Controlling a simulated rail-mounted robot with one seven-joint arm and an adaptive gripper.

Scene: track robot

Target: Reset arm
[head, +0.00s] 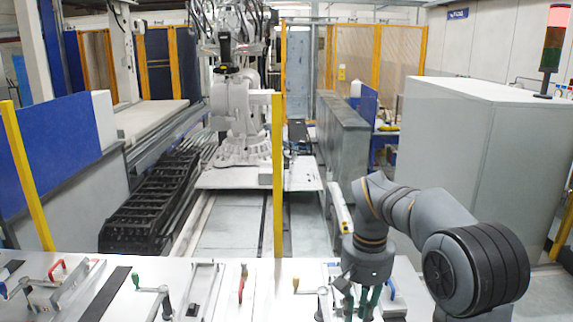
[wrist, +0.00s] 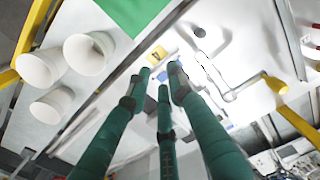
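My arm comes in from the right in the head view and bends down over the white worktop (head: 110,300). My gripper (head: 362,306) hangs at its end, with dark green fingers pointing down near the worktop; their tips are hard to make out there. In the wrist view my gripper (wrist: 160,78) shows three green fingers. Their tips are apart and nothing is held between them. The white surface lies beyond the tips.
The worktop carries a red-handled lever (head: 242,280), a green-handled lever (head: 150,290) and other clamps. Three white cups (wrist: 90,52) and a yellow-ended handle (wrist: 277,85) show in the wrist view. A grey cabinet (head: 480,140) stands behind my arm. A yellow post (head: 277,180) rises mid-view.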

